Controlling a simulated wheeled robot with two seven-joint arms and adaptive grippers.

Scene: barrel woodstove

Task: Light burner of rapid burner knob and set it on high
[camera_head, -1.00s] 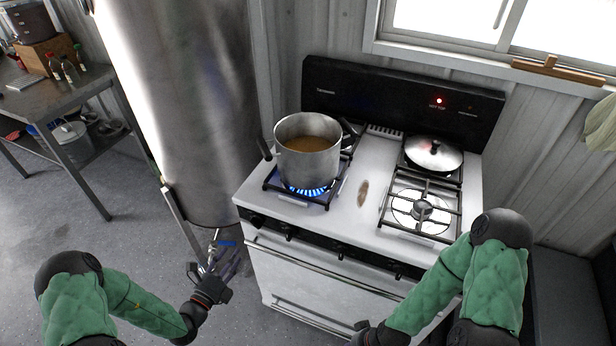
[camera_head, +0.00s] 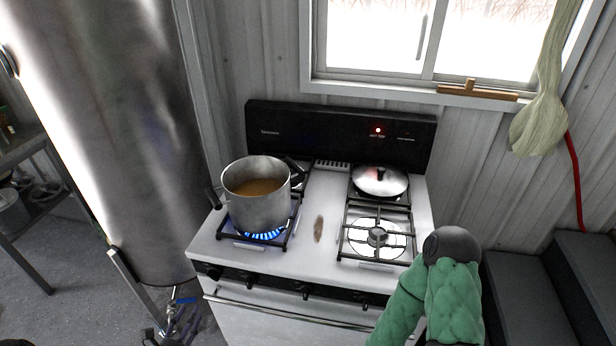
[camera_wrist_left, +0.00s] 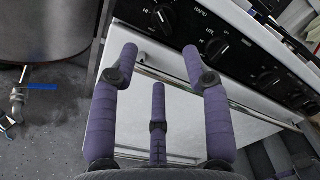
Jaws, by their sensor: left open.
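The white stove (camera_head: 318,205) stands ahead with a row of dark knobs along its front panel. In the left wrist view, a black knob (camera_wrist_left: 162,18) sits beside a "HI" mark, and a second knob (camera_wrist_left: 217,48) sits beside "LITE". A "RAPID" label is printed near them; I cannot tell which knob it names. The front-left burner (camera_head: 262,235) burns blue under a pot (camera_head: 258,205) of brown liquid. The front-right burner (camera_head: 377,237) shows no flame. My left gripper (camera_wrist_left: 160,55) is open and empty, its purple fingers before the knob panel, apparently touching nothing. My right gripper is out of view.
A lidded pan (camera_head: 380,181) sits on the back-right burner. A large metal cylinder (camera_head: 130,140) with a blue-handled valve (camera_wrist_left: 42,87) stands close left of the stove. An oven handle (camera_head: 285,312) runs below the knobs. Dark box-like surfaces (camera_head: 570,285) are at right.

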